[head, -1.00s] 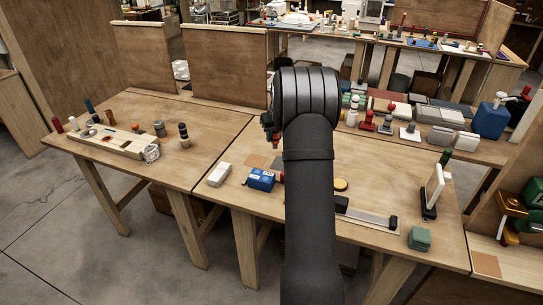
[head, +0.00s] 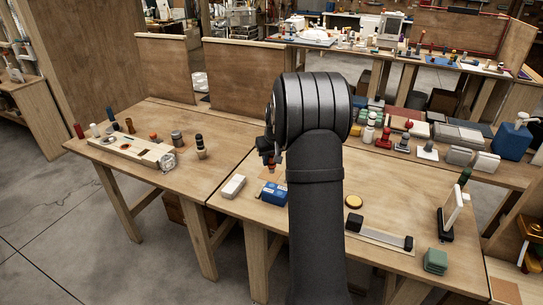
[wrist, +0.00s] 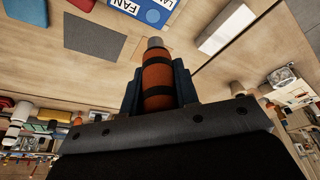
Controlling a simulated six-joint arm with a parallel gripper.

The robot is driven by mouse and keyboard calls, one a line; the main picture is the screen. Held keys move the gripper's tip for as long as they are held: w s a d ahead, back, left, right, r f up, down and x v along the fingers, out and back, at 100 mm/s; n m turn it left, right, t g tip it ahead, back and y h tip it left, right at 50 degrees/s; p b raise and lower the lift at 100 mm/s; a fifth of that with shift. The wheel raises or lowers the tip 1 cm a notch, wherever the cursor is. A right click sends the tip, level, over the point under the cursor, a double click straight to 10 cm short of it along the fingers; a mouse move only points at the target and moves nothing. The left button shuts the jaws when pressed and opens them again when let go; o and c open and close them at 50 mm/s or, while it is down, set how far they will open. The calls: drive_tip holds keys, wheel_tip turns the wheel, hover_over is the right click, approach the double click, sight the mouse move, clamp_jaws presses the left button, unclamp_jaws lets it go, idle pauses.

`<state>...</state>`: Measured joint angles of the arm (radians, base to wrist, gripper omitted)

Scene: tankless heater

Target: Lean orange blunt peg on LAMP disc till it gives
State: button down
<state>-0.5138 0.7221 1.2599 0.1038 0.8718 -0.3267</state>
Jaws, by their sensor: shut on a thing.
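In the wrist view my gripper (wrist: 157,88) is shut on an orange peg (wrist: 157,72) with dark bands and a blunt grey tip, which points away from the jaws. In the head view my gripper (head: 269,158) hangs partly hidden behind my arm, over the table near a blue box (head: 273,195). The blue box also shows at the top of the wrist view (wrist: 150,13), cut off by the frame. Its white labels read "FAN" and, in part, "LA". The peg tip looks clear of the box.
A white block (head: 233,187) lies left of the blue box. A dark grey square (wrist: 93,37) lies flat on the table. A wooden rack (head: 130,148) stands on the left table.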

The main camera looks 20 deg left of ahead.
sight(271, 173)
drive_tip(key=shift+f, duration=2.75)
drive_tip(key=shift+f, duration=0.6)
drive_tip(key=shift+r, duration=3.55)
